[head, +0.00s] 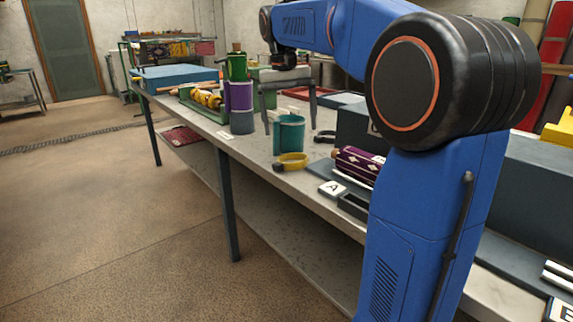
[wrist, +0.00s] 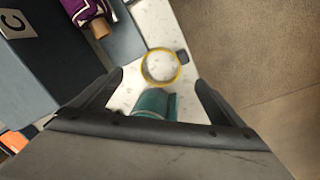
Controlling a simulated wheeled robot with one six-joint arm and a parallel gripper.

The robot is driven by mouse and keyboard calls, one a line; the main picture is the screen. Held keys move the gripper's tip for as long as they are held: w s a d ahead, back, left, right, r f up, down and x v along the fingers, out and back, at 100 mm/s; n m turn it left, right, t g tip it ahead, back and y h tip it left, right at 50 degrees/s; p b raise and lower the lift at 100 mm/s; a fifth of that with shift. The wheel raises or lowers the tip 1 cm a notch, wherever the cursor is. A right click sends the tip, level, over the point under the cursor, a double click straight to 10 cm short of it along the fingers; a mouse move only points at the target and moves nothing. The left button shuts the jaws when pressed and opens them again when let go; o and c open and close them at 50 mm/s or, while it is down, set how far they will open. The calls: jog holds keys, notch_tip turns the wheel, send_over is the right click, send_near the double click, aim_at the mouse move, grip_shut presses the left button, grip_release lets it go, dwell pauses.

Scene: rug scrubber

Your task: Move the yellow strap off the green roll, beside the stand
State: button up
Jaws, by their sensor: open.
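The yellow strap (head: 292,161) is a ring with a dark buckle, lying flat on the workbench near its front edge. I cannot tell for sure which item is the stand; the grey cylinder carries the rolls.
The bench's front edge is close to the strap.

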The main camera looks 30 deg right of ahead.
aim_at(292, 153)
jog(key=f, duration=0.5)
jog(key=shift+s+d, duration=0.1)
jog(key=shift+d, duration=0.15)
jog(key=f, duration=0.3)
jog(key=shift+w+d+f, duration=0.25)
jog(key=shift+w+f, duration=0.15)
jog(key=shift+f, duration=0.7)
jog(key=c, duration=1.2)
jog(key=shift+r, duration=0.1)
